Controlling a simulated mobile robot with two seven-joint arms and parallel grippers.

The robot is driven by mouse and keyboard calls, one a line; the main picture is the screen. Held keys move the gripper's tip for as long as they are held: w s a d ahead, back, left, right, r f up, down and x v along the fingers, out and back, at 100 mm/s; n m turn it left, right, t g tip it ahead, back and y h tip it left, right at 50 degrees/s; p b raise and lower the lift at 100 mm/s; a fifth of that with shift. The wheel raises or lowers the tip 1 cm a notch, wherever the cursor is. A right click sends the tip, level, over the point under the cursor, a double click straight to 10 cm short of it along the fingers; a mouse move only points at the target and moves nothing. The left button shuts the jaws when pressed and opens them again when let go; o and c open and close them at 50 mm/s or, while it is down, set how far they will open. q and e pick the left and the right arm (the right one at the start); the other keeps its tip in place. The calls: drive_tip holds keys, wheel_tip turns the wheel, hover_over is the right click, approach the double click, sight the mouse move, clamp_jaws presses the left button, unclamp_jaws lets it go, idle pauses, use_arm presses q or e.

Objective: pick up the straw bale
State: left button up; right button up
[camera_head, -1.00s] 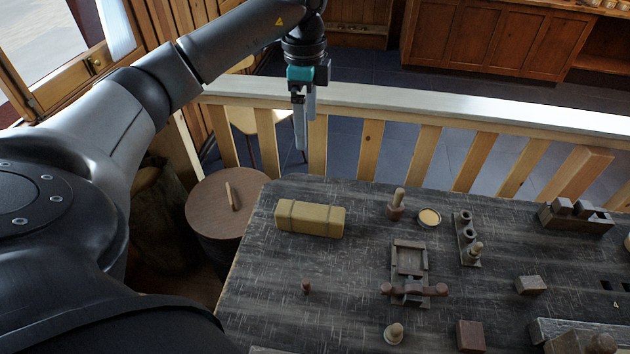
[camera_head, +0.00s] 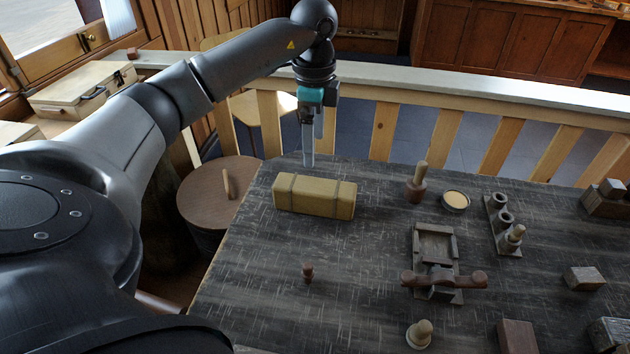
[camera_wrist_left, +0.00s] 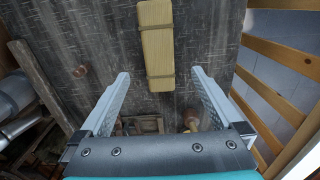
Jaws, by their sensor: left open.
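The straw bale (camera_head: 315,196) is a yellow-tan block with two darker bands, lying on the dark table at its far left part. My left gripper (camera_head: 308,160) points down above the far edge of the table, just behind the bale in the head view, and is empty. In the left wrist view the bale (camera_wrist_left: 156,45) lies beyond the fingertips, roughly in line with the gap between the open fingers (camera_wrist_left: 160,82). The fingers appear apart from the bale. My right gripper is not in view.
A mallet-like tool (camera_head: 417,183), a round tin (camera_head: 455,201), a wooden vise-like device (camera_head: 437,262) and a small peg (camera_head: 307,272) stand on the table (camera_head: 370,300). A wooden railing (camera_head: 450,90) runs behind it. A round lidded barrel (camera_head: 205,200) stands at left.

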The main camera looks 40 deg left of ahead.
sight(315, 185)
use_arm(q)
wheel_tip(315, 185, down, 9)
drive_tip(key=shift+r+b, duration=0.15)
drive_tip(key=shift+b, duration=0.6)
wheel_tip(315, 185, down, 4)
drive_tip(key=shift+s+d+f+b, duration=0.15)
drive_tip(key=shift+f+b, duration=0.05)
drive_tip(key=shift+b, duration=0.4)
drive_tip(key=shift+f, duration=0.3)
drive_tip(key=shift+c, duration=1.2)
drive_tip(key=shift+r, duration=0.1)
drive_tip(key=c, duration=1.1)
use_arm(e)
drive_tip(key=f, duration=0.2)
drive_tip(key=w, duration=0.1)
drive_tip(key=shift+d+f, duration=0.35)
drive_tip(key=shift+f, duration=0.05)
use_arm(q)
drive_tip(key=shift+r, duration=0.1)
